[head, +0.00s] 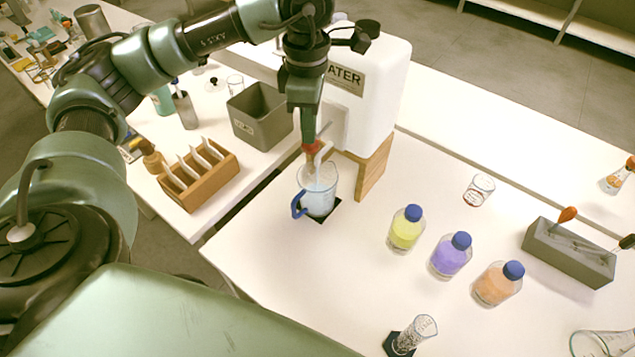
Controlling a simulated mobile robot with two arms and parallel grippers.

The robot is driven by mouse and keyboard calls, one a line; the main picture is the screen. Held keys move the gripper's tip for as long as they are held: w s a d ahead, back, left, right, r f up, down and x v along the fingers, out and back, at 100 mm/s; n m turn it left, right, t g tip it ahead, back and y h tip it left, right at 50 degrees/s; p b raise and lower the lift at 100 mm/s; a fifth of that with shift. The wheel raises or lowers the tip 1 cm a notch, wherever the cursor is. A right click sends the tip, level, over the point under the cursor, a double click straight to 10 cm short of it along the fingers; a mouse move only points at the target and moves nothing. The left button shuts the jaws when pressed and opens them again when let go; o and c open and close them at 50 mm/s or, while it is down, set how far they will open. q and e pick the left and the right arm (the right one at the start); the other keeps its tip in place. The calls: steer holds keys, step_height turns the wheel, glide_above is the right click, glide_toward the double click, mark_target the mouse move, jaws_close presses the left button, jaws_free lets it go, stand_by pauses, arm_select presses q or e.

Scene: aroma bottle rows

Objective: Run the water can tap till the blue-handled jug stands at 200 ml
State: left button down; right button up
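The white water can (375,95), lettered "ATER" where it shows, sits on a wooden stand (371,172). Its tap (322,150) has a red part near the top and a pale spout. The blue-handled jug (318,190) stands upright on a dark square pad (330,211) under the spout, its blue handle toward the lower left. Pale liquid shows in the jug, but its level against the marks is too small to read. My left gripper (309,138) points down at the tap's red part; its fingertips are largely hidden. My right gripper is not in view.
Yellow (406,230), purple (450,255) and orange (497,284) bottles with blue caps stand to the right. A grey bin (262,117) and a wooden rack (199,175) stand left. A small beaker (479,190), a glass cylinder (414,334) and a grey holder (568,254) are also out.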

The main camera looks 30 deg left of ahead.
arm_select(q)
steer(key=shift+r+p, duration=0.75)
steer(key=shift+r, duration=0.55)
stand_by(6.7)
